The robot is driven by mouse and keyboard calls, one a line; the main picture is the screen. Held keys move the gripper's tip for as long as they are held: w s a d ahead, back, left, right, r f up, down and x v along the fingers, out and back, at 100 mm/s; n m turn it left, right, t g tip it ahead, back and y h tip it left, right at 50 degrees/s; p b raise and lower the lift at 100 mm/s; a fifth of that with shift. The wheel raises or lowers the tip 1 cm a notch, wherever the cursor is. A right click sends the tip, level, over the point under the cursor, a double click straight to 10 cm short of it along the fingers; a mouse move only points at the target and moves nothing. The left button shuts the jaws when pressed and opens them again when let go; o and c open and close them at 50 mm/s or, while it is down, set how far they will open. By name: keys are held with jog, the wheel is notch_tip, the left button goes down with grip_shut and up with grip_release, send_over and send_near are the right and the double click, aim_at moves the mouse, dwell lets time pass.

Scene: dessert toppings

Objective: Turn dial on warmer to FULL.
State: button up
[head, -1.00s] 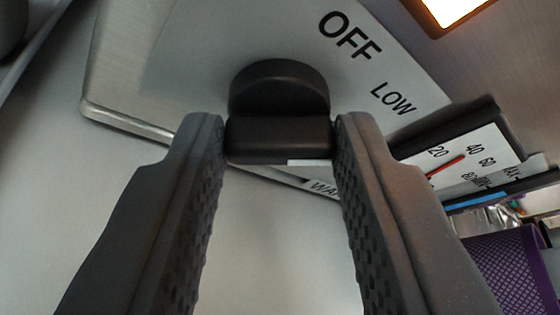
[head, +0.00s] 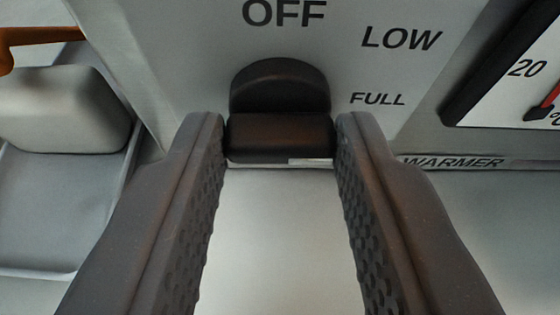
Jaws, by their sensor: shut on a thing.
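The warmer's black dial (head: 279,100) is in the upper middle of the head view, between my two fingertips. My gripper (head: 281,137) is shut on the dial's grip bar, one finger on each side. The light dial plate (head: 200,60) carries the words OFF (head: 285,14) above the dial, LOW (head: 401,38) to its upper right and FULL (head: 377,99) to its right. A short white mark (head: 310,161) shows on the lower right edge of the bar. Part of the plate is hidden behind my fingers.
A gauge (head: 520,85) with a red needle is at the right, partly cut off. A strip reading WARMER (head: 453,162) runs below it. A grey block-like thing (head: 65,108) and an orange bar (head: 40,38) are at the left.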

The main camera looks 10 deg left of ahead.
jog(key=shift+f, duration=0.2)
dwell(0.4)
jog(key=o, duration=1)
jog(key=shift+r, duration=0.1)
jog(key=p+v, duration=0.3)
jog(key=v, duration=1)
jog(key=shift+s+r, duration=0.15)
jog(key=shift+s, duration=0.2)
